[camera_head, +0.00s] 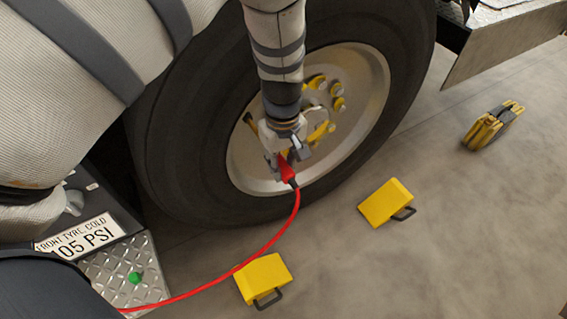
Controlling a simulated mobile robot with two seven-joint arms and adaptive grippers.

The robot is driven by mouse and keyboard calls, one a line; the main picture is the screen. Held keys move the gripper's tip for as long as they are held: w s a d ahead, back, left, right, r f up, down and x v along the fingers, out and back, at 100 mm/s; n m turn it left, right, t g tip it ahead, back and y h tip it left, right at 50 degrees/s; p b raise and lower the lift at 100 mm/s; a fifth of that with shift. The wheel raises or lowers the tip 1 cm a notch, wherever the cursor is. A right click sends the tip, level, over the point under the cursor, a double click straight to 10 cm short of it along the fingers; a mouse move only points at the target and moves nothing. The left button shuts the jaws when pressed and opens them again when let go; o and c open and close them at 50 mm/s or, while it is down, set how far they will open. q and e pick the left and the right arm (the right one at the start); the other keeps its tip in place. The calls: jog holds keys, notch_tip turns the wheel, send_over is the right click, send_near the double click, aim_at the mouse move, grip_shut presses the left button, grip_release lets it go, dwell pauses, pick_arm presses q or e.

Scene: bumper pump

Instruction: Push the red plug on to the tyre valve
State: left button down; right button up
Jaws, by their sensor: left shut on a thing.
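My left gripper (280,160) is shut on the red plug (287,171), in front of the lower part of the wheel rim (367,90). A red hose (270,241) runs from the plug's lower end down to the lower left. The big black tyre (180,165) surrounds the rim. I cannot make out the tyre valve; my gripper and arm cover part of the rim. Whether the plug touches the valve cannot be told.
Two yellow chocks with dark handles lie on the floor, one low (263,277), one farther right (387,202). A yellow-and-black object (492,125) lies at right. At lower left are a "105 PSI" sign (80,236) and a metal plate (108,272) with a green knob (136,278).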

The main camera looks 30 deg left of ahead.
pick_arm(q)
jog(key=c, duration=1.2)
grip_release()
jog(key=shift+c, duration=0.2)
